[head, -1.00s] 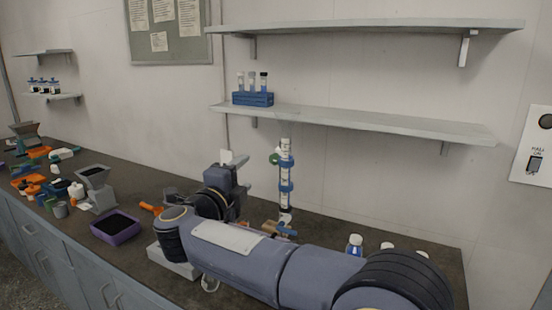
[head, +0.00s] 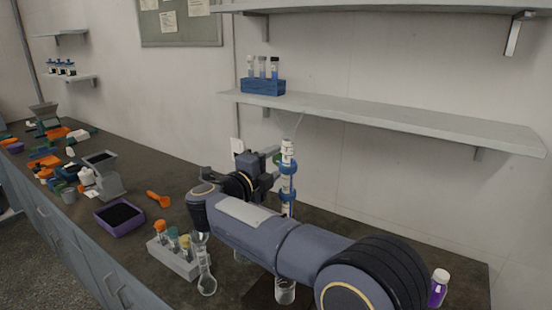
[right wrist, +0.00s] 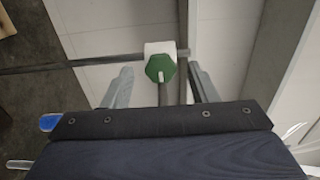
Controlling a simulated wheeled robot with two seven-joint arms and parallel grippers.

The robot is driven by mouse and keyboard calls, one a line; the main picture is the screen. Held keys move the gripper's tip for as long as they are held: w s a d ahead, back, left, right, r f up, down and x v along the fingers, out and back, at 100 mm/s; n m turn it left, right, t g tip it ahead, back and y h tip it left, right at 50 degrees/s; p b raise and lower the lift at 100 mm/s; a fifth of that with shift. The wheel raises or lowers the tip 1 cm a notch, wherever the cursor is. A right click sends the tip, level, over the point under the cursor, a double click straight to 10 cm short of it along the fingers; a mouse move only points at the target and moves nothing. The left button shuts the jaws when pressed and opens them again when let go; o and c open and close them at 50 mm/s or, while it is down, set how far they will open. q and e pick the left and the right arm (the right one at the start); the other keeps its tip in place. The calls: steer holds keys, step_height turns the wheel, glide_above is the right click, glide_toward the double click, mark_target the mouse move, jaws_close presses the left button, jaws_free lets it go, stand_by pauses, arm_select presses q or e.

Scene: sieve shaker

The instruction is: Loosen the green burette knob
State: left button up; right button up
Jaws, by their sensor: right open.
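The burette (head: 288,177) is an upright slim tube with blue clamps, behind my right arm in the head view. Its green knob (head: 277,158) shows at its upper left. In the right wrist view the green knob (right wrist: 160,67) is a faceted disc in front of a white block. My right gripper (right wrist: 160,74) is open, with one finger on each side of the knob and visible gaps between. In the head view my right gripper (head: 262,166) is close beside the knob, partly hidden by its own wrist. My left gripper is not in view.
A glass beaker (head: 285,291) stands below the burette. A rack of capped vials (head: 174,258) and a glass flask (head: 205,278) stand in front of my arm. A purple tray (head: 119,218) and an orange scoop (head: 159,199) lie left. A shelf (head: 400,118) runs above.

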steer(key=shift+w+d, duration=0.4)
steer(key=shift+w, duration=0.15)
steer(key=shift+r, duration=0.1)
steer(key=c, duration=1)
steer(key=shift+o, duration=0.2)
steer(key=shift+r+p, duration=0.1)
steer(key=shift+p, duration=0.45)
steer(key=n+p, duration=0.4)
steer(key=shift+r, duration=0.2)
steer(key=shift+f+n+p, duration=0.1)
steer(key=shift+n+p, duration=0.35)
steer(key=shift+n, duration=0.05)
steer(key=shift+f+n, duration=0.25)
steer(key=shift+n, duration=0.15)
